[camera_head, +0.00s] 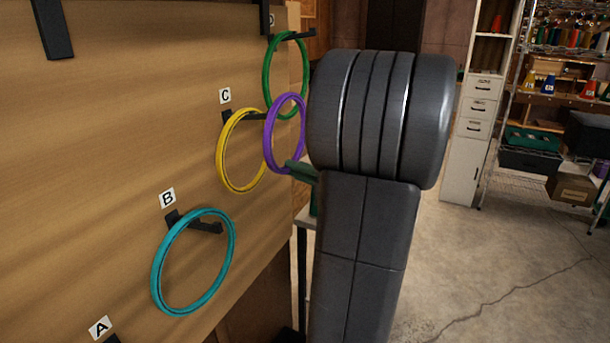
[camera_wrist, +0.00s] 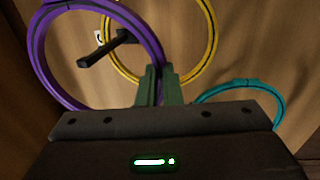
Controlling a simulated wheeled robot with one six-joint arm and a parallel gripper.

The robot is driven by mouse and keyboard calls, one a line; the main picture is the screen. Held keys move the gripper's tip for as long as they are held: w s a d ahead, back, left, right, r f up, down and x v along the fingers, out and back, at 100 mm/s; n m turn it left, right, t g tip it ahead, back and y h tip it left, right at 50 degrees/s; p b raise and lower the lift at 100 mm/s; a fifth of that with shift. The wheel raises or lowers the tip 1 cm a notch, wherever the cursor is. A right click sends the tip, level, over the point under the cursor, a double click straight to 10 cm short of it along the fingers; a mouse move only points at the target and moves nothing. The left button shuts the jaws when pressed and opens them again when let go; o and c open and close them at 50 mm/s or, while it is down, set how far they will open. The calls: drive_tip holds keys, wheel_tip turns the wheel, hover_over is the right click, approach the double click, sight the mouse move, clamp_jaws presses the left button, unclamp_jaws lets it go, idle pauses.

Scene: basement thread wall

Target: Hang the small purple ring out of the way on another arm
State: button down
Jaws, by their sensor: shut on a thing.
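The small purple ring (camera_head: 271,150) is off the board, held at its lower edge by my gripper (camera_head: 301,171). In the wrist view the green fingers (camera_wrist: 159,86) are shut on the purple ring (camera_wrist: 36,55). The yellow ring (camera_head: 223,160) hangs on arm C (camera_head: 247,117), whose tip is close to the purple ring in the head view. In the wrist view arm C (camera_wrist: 100,50) shows through the purple ring's opening; I cannot tell whether it passes through. The green ring (camera_head: 267,75) hangs on arm D (camera_head: 297,35), behind the purple ring's top.
The teal ring (camera_head: 158,278) hangs on arm B (camera_head: 200,225), lower left. Label A (camera_head: 100,327) is at the bottom, its arm mostly cut off. Another dark arm (camera_head: 53,30) is at upper left. A shelf unit (camera_head: 545,110) stands at right; the floor before it is clear.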

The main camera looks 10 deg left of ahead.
drive_tip(key=w+a+f+b, duration=0.1)
drive_tip(key=w+a+f, duration=0.1)
drive_tip(key=a, duration=0.3)
drive_tip(key=shift+a+f, duration=0.4)
drive_tip(key=shift+f, duration=0.3)
idle(0.4)
drive_tip(key=c, duration=1.3)
unclamp_jaws()
drive_tip(key=b+v, duration=0.1)
drive_tip(key=v, duration=0.2)
drive_tip(key=b+v, duration=0.1)
drive_tip(key=v, duration=0.2)
drive_tip(key=r+b+v, duration=0.1)
drive_tip(key=v, duration=0.2)
